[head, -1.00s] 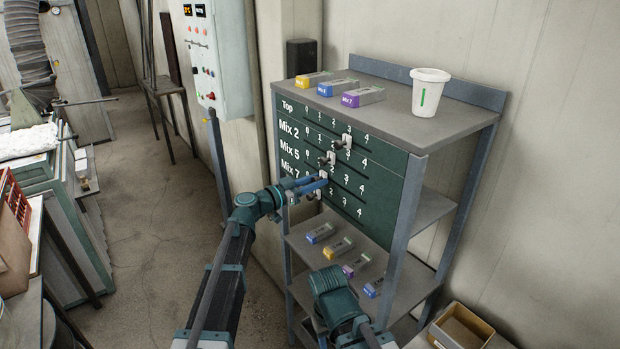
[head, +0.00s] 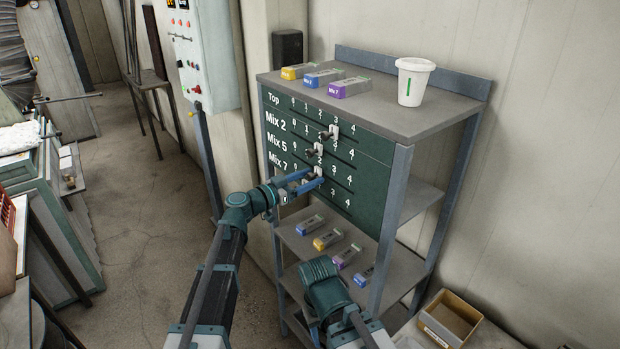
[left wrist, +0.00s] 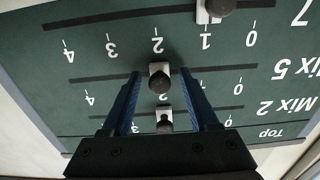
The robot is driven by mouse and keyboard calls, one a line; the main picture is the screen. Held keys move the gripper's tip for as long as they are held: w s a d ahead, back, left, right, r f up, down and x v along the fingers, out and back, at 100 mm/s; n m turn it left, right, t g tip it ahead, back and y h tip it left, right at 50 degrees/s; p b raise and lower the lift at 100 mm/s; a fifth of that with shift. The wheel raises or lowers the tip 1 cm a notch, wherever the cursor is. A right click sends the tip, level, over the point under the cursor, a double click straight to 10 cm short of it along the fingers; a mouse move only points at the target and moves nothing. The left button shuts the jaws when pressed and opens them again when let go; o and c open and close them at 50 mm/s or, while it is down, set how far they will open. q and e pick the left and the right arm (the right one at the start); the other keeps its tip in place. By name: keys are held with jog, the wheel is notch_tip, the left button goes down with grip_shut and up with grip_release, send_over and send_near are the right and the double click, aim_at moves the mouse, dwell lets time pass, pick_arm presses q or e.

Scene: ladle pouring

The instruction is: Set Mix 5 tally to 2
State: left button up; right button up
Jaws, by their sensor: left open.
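The dark green tally board (head: 375,190) on the front of the shelf has rows Top, Mix 2, Mix 5 and Mix 7, with slots and numbers 0 to 4. My left gripper (head: 310,180) is open at the Mix 5 row. In the left wrist view, upside down, its blue fingers (left wrist: 160,74) stand on either side of the Mix 5 slider knob (left wrist: 159,79), which lines up with 2. Contact is unclear. The Mix 2 knob (left wrist: 164,122) sits near the gripper's base. The Mix 7 knob (left wrist: 217,7) is near 1. My right gripper is out of view.
A white cup (head: 411,85) and several coloured blocks (head: 323,77) stand on the shelf top. More blocks (head: 328,239) lie on the shelf below the board. A control cabinet (head: 195,55) stands behind at left.

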pick_arm(q)
jog(key=v, duration=1.3)
jog(key=shift+s+a, duration=0.1)
